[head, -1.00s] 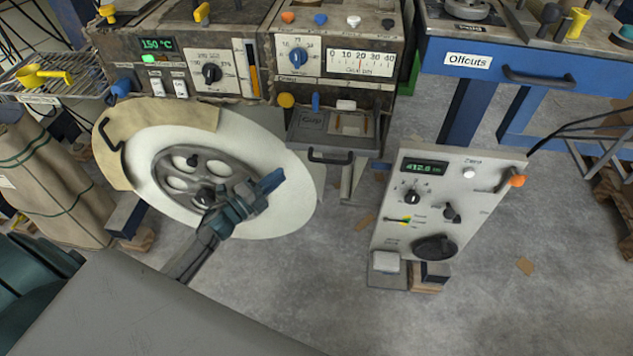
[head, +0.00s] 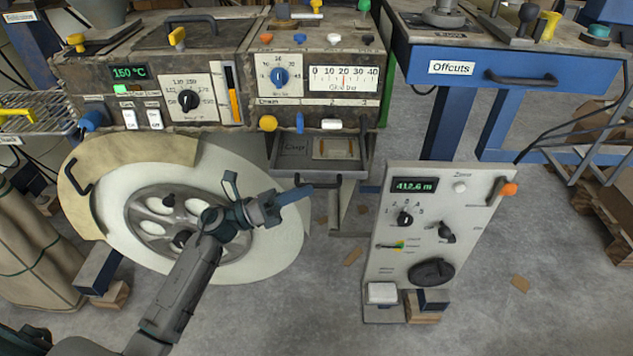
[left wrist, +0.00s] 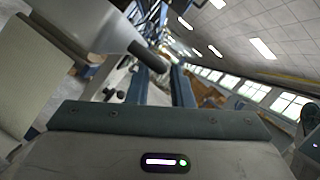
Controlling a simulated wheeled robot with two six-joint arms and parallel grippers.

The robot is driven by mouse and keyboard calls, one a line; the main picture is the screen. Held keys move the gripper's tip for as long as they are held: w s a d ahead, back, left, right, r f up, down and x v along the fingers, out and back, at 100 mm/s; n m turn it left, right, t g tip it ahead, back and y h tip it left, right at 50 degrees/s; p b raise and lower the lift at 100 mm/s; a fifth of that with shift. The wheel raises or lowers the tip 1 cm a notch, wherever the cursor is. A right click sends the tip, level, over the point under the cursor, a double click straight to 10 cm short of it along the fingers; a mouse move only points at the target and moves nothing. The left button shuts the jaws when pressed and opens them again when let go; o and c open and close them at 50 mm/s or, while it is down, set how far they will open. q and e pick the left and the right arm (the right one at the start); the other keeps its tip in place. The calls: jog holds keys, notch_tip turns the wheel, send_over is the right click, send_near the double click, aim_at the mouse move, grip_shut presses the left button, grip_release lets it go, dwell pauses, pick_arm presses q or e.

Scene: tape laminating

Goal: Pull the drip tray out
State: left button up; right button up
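The drip tray (head: 286,165) appears to be the grey open-topped tray under the glue unit, its top side showing. Its dark bar handle (head: 334,183) runs across its front. My left gripper (head: 306,191) is just in front of the tray, with its fingertips close to the left end of the handle. I cannot tell whether they touch it. In the left wrist view the two blue-grey fingers (left wrist: 160,88) stand apart with a gap between them. A dark bar end (left wrist: 148,57) shows near the fingertips there. My right gripper is in neither view.
A large white reel (head: 272,245) with a tan guard (head: 85,180) stands behind my left arm. A white control panel (head: 425,230) stands to the right of the tray. A blue bench with an Offcuts drawer (head: 455,85) is at upper right.

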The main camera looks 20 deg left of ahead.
aim_at(317, 184)
pick_arm(q)
jog(key=shift+x, duration=1.9)
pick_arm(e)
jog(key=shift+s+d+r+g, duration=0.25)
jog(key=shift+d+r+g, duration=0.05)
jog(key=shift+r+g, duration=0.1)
pick_arm(q)
grip_shut()
jog(key=shift+s, duration=0.1)
